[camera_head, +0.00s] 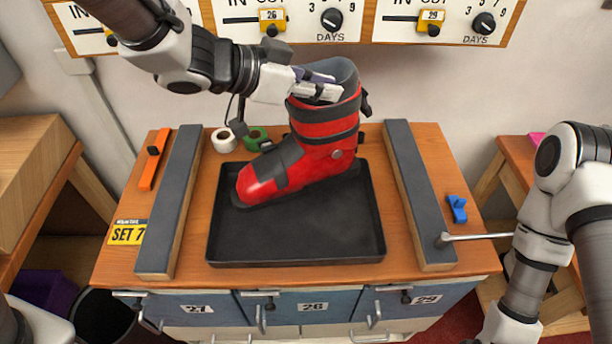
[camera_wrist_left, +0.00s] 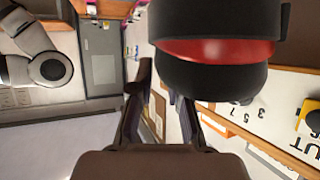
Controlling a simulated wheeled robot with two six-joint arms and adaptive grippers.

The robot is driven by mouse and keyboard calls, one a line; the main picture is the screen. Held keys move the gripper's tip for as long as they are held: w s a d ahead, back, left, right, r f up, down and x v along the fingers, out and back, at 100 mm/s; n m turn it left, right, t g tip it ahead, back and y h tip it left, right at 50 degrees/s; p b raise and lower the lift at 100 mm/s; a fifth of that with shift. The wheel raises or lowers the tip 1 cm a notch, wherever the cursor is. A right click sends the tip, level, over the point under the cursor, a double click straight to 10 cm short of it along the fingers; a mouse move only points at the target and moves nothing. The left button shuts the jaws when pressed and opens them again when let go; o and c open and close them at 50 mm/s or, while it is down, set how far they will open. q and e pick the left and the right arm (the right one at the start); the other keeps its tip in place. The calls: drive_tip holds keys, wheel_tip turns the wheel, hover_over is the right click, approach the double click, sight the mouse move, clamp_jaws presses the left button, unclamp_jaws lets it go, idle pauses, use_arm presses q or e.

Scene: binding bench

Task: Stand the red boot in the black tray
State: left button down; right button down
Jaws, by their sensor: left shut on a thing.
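The red boot (camera_head: 318,158) has black straps and a grey liner. It is upright with its toe pointing left, over the back part of the black tray (camera_head: 300,245). I cannot tell whether its sole touches the tray floor. My left gripper (camera_head: 318,90) is shut on the boot's upper cuff. In the left wrist view, the boot (camera_wrist_left: 218,50) shows as a dark and red band at the top, beside the gripper's fingers (camera_wrist_left: 160,110). My right arm shows at the right, but its gripper is out of view.
Grey-topped blocks flank the tray, one at the left (camera_head: 172,200) and one at the right (camera_head: 420,195). White (camera_head: 224,140) and green (camera_head: 254,138) rolls sit behind. An orange tool (camera_head: 155,160) and a blue clip (camera_head: 457,208) lie outside the blocks. The tray's front is empty.

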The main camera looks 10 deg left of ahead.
sight(307, 131)
use_arm(q)
drive_tip(key=f, duration=0.5)
drive_tip(key=f+b, duration=0.1)
drive_tip(key=f, duration=0.2)
drive_tip(key=shift+s+f, duration=0.3)
drive_tip(key=shift+s, duration=0.05)
drive_tip(key=c, duration=1.1)
unclamp_jaws()
drive_tip(key=shift+p+v, duration=0.35)
drive_tip(key=shift+v, duration=5.65)
drive_tip(key=shift+s, duration=0.1)
